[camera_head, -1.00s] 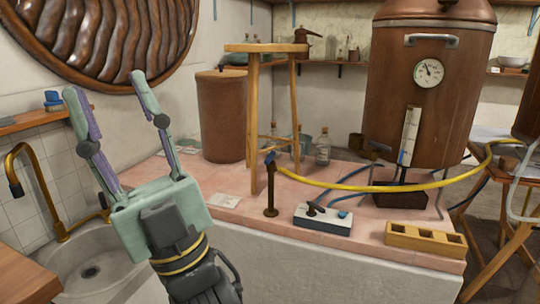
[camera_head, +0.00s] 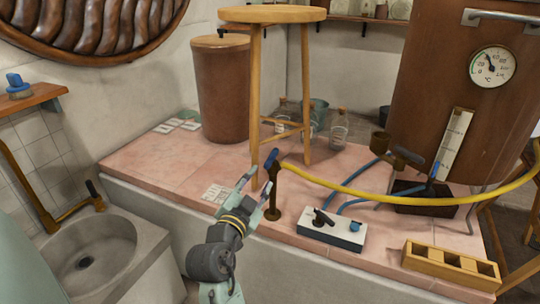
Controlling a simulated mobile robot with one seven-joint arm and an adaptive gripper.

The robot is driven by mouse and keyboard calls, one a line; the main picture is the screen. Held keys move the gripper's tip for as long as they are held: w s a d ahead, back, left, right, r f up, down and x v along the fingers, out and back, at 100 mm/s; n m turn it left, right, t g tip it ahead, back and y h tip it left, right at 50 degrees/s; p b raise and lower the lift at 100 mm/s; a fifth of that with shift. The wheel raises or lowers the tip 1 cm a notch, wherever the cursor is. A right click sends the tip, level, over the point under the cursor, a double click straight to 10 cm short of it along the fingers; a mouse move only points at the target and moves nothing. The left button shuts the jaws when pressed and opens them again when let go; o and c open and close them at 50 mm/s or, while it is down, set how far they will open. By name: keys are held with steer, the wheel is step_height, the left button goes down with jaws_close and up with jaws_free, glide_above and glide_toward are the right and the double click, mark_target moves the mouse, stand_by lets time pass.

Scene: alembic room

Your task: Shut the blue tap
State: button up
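A dark brown standing tap (camera_head: 274,192) with a blue lever handle (camera_head: 271,158) rises from the pink tiled platform, and a yellow hose meets its top. The blue lever is tilted, leaning up to the right. My gripper (camera_head: 259,180) is just left of this post with its fingers spread, pointing up and right. It looks empty; I cannot tell whether a finger touches the post. Another blue handle (camera_head: 435,170) stands at the foot of the copper boiler (camera_head: 440,95). A white box (camera_head: 331,229) carries a blue knob (camera_head: 354,226) and a black lever.
A wooden stool (camera_head: 256,90) stands right behind the tap. The yellow hose (camera_head: 400,201) sweeps right across the platform. A wooden rack (camera_head: 449,265) sits at the front right. A stone sink (camera_head: 125,245) with a brass faucet (camera_head: 75,209) is at left. Glass bottles (camera_head: 339,128) stand behind.

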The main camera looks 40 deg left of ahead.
mark_target(266, 168)
steer(key=p+x, duration=0.2)
steer(key=x, duration=0.7)
steer(key=shift+w+p, duration=0.2)
steer(key=shift+p, duration=0.1)
jaws_close()
